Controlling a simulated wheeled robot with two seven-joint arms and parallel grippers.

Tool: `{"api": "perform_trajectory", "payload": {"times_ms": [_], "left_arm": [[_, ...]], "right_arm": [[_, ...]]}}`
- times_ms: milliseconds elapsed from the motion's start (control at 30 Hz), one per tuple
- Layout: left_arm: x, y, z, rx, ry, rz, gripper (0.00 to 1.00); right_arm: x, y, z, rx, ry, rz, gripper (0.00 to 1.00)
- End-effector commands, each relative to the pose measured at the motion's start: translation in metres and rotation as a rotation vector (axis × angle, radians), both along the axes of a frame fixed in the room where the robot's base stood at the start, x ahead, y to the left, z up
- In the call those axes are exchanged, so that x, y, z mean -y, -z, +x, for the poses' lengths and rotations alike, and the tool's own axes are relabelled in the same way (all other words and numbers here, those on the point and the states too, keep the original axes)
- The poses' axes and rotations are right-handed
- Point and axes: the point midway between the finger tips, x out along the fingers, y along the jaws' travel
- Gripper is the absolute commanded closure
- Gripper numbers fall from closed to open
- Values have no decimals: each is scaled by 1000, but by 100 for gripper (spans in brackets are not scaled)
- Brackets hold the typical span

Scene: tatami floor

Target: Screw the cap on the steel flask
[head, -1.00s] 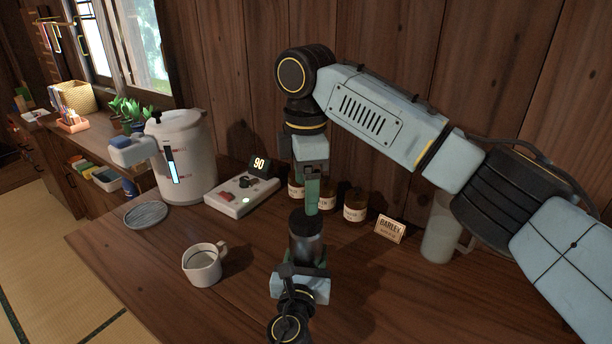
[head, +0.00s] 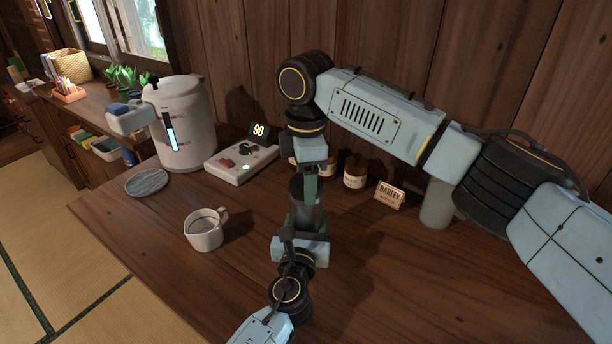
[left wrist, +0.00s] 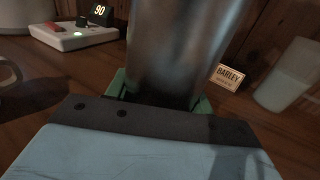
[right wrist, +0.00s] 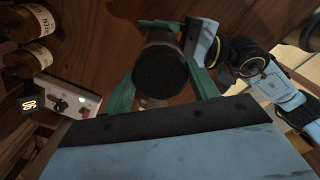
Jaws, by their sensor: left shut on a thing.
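The steel flask (left wrist: 180,50) is a grey metal cylinder that stands upright in the left wrist view. My left gripper (head: 303,232) is shut around its body from the front. The dark round cap (right wrist: 160,72) is at the flask's top end. My right gripper (head: 311,182) reaches down from above, and its green fingers (right wrist: 160,85) stand apart on either side of the cap. I cannot tell whether they touch it. How the cap sits on the flask's neck is hidden. In the head view, the fingers partly cover the flask's dark top.
A white mug (head: 205,232) stands at the left front, with a grey round coaster (head: 147,182) behind it. A white dispenser (head: 185,125), a control box (head: 240,163) reading 90, brown jars (head: 355,172), a BARLEY sign (head: 389,196) and a frosted pitcher (head: 437,205) line the back.

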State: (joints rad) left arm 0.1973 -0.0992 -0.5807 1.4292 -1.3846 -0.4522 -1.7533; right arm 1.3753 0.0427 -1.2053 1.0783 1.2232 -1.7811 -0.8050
Motion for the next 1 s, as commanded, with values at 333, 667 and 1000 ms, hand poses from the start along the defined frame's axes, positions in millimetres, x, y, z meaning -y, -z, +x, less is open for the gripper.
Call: {"api": "perform_trajectory", "payload": {"times_ms": [333,667,1000], "left_arm": [[0,1,0,-2,-1,1,100],[0,1,0,-3,-1,1,100],[-1,1,0,-3,-1,1,100]], "right_arm": [[0,0,0,-1,39,1,70],[-1,1,-1,-5,612,2,70],[0,0,0,-1,993,2,70]]}}
